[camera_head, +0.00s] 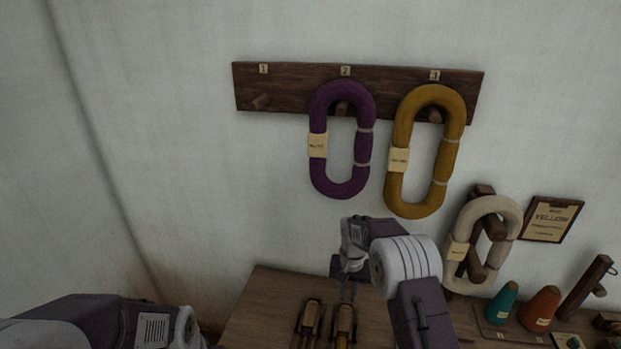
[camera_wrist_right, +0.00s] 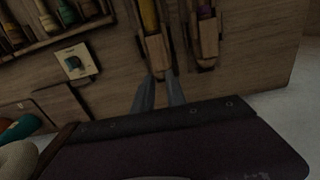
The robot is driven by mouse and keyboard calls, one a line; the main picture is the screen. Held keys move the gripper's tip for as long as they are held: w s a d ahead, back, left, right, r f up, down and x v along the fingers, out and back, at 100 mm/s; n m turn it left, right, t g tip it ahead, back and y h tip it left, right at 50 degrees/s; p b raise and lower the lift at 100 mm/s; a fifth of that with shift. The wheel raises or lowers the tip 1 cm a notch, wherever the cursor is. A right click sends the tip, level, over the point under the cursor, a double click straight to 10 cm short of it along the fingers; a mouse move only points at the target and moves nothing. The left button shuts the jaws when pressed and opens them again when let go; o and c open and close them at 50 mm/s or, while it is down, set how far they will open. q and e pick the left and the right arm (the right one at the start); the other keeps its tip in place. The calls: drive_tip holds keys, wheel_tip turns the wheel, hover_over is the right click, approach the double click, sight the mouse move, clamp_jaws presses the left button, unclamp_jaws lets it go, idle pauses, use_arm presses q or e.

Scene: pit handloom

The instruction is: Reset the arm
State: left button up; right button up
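My right gripper (camera_head: 348,296) points down above the wooden table, in front of the wall.
A peg rail (camera_head: 285,80) holds a purple hank (camera_head: 318,180) at 2 and a mustard hank (camera_head: 398,185) at 3; peg 1 is bare. A cream hank (camera_head: 508,210) hangs on a stand near a YELLOW card (camera_head: 552,220). Teal (camera_head: 501,304) and orange (camera_head: 540,308) cones stand right.

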wheel_tip(320, 180, up, 10)
drive_tip(key=t+p, duration=0.1)
drive_tip(key=p, duration=0.1)
drive_tip(key=s+d+r+p, duration=0.1)
drive_tip(key=s+r+p, duration=0.1)
drive_tip(key=s+r, duration=0.45)
drive_tip(key=s+d+f+n+p, duration=0.1)
drive_tip(key=s+f+n+p, duration=0.1)
drive_tip(key=s, duration=1.6)
drive_tip(key=shift+f+n, duration=0.6)
drive_tip(key=shift+f, duration=0.35)
drive_tip(key=shift+d, duration=0.1)
